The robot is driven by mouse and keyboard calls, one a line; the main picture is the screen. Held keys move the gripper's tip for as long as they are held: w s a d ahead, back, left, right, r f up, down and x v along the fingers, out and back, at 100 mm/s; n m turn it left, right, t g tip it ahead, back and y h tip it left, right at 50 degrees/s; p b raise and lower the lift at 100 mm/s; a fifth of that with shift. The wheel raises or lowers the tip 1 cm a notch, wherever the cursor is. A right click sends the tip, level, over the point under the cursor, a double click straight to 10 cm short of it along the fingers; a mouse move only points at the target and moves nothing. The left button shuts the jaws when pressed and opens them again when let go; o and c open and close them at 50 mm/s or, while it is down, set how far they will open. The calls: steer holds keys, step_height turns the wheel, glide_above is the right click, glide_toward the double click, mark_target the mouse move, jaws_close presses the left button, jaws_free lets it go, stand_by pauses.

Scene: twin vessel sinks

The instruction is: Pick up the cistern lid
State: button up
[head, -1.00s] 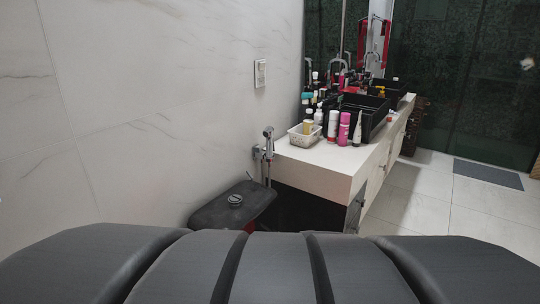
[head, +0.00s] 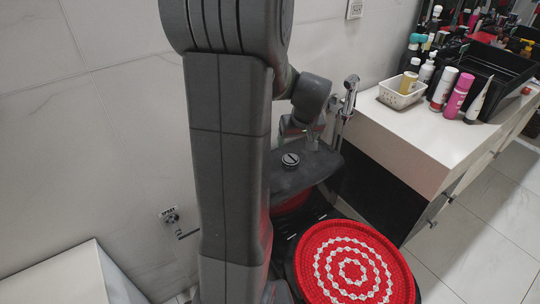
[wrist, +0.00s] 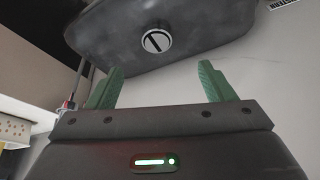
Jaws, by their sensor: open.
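The cistern lid (head: 290,172) is a dark grey slab with rounded ends and a round flush button (head: 290,160) on top. It lies on the cistern against the wall, partly hidden by my arm in the head view. In the wrist view the lid (wrist: 205,28) fills the top, with its button (wrist: 156,41) near the middle. My gripper (wrist: 160,85) is open and empty, its two green fingers wide apart. The fingertips appear just short of the lid's near edge in the picture; the height gap is unclear.
A red and white round toilet cover (head: 352,262) is in front of the cistern. A white counter (head: 420,135) with bottles and a basket (head: 402,92) stands to the right. A hand spray (head: 347,100) hangs on the wall between counter and cistern.

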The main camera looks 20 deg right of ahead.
steer(key=b, duration=0.1)
glide_above(292, 160)
steer(key=s, duration=0.3)
steer(key=f, duration=0.5)
steer(key=a+f, duration=0.1)
steer(key=f, duration=0.1)
steer(key=shift+w+f, duration=0.25)
steer(key=shift+f, duration=0.15)
steer(key=shift+w+d+b+x, duration=0.1)
steer(key=shift+d+b+x, duration=0.05)
steer(key=shift+x, duration=0.75)
steer(key=shift+w+d+b+x, duration=0.1)
steer(key=shift+w+b+x, duration=0.05)
steer(key=shift+x, duration=0.7)
steer(key=shift+w+d+b+x, duration=0.1)
steer(key=shift+d+b+x, duration=0.05)
steer(key=shift+x, duration=0.75)
steer(key=shift+r, duration=0.15)
jaws_close()
